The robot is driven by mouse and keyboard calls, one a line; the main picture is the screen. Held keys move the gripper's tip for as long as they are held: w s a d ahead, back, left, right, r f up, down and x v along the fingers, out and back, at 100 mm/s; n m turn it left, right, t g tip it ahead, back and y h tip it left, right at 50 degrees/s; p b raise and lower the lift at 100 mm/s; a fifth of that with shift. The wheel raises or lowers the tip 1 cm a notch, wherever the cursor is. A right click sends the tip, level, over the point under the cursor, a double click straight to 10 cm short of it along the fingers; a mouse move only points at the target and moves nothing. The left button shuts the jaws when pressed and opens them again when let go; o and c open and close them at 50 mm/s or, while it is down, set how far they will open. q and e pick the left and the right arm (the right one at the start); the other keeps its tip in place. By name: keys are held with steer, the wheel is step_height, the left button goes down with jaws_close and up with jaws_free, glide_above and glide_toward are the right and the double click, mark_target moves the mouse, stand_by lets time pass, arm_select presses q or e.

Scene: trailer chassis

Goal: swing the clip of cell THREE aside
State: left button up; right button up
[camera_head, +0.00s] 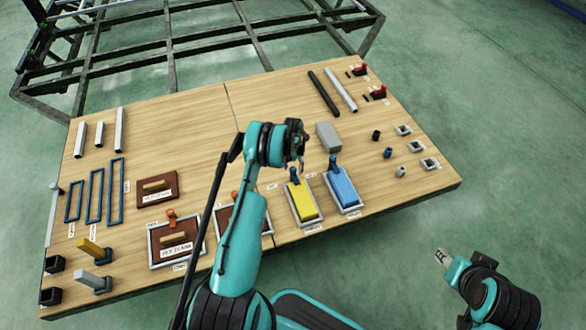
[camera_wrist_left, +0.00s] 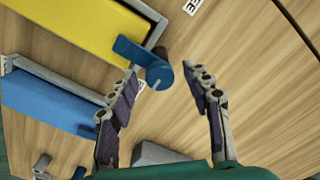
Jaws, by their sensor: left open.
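A yellow block (camera_head: 302,201) sits in a grey-framed cell with a blue clip (camera_head: 295,178) at its far end. The wrist view shows this clip (camera_wrist_left: 140,50) reaching over the end of the yellow block (camera_wrist_left: 75,28), with a round blue pivot at its other end. My left gripper (camera_head: 298,158) is open above this clip. Its fingers (camera_wrist_left: 164,95) are spread on either side of the pivot, apart from it. A label (camera_wrist_left: 193,6) there is partly cut off; an E shows. My right gripper (camera_head: 442,256) hangs off the table's right front; its jaw state is unclear.
A neighbouring cell holds a blue block (camera_head: 343,188) under another blue clip (camera_head: 333,163). A grey block (camera_head: 327,137) stands behind it. Two brown-panelled cells with orange clips lie to the left, one partly behind my left arm. Bare wood is free behind the gripper.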

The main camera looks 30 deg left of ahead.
arm_select(q)
steer(key=shift+c, duration=0.2)
jaws_close()
steer(key=shift+m, duration=0.3)
steer(key=m, duration=0.4)
steer(key=shift+m, duration=0.3)
steer(key=m, duration=0.9)
steer(key=shift+m, duration=1.9)
